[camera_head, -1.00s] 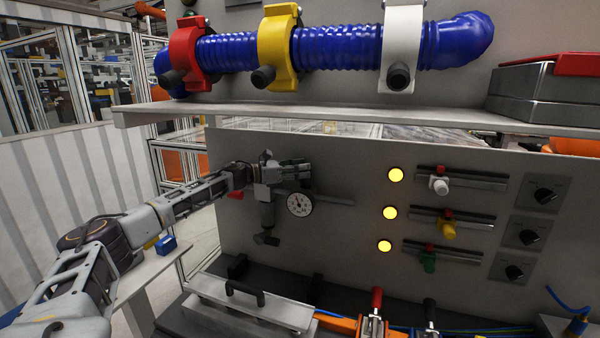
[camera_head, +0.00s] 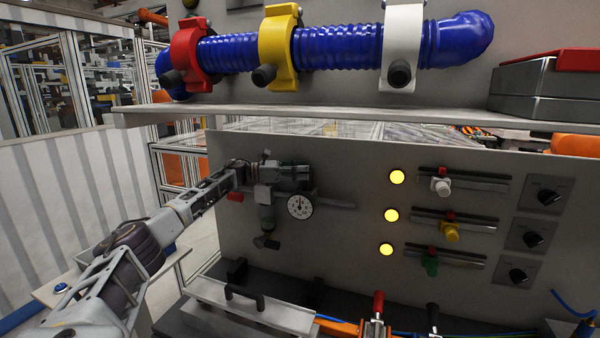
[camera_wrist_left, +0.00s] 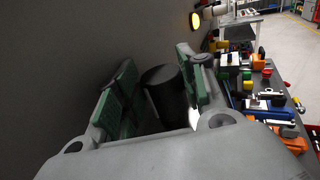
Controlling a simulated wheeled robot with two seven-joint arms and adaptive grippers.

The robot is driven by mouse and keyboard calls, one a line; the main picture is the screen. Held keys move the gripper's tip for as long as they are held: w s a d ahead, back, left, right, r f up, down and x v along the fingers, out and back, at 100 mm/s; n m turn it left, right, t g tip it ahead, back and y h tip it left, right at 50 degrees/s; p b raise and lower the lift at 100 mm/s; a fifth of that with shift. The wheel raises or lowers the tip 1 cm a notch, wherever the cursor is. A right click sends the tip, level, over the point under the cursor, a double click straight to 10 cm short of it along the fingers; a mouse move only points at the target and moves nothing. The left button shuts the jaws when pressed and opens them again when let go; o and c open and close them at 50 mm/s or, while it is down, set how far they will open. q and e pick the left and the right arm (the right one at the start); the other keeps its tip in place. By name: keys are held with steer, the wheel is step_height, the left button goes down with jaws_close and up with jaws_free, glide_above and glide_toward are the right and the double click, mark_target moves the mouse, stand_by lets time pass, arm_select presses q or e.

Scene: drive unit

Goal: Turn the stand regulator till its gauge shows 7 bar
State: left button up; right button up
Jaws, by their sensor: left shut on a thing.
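My right gripper is not in view.
A shelf (camera_head: 350,116) with a blue hose (camera_head: 340,45) in clamps runs above. Lit yellow lamps (camera_head: 391,215), sliders and black dials (camera_head: 530,234) are on the panel's right. A black-handled cover (camera_head: 245,298) and toggle clamps are below.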

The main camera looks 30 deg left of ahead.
arm_select(q)
steer(key=shift+r, duration=0.1)
steer(key=o, duration=1)
steer(key=shift+o, duration=0.2)
steer(key=shift+a, duration=0.1)
steer(key=v, duration=0.7)
steer(key=shift+s+a, duration=0.25)
steer(key=shift+s, duration=0.1)
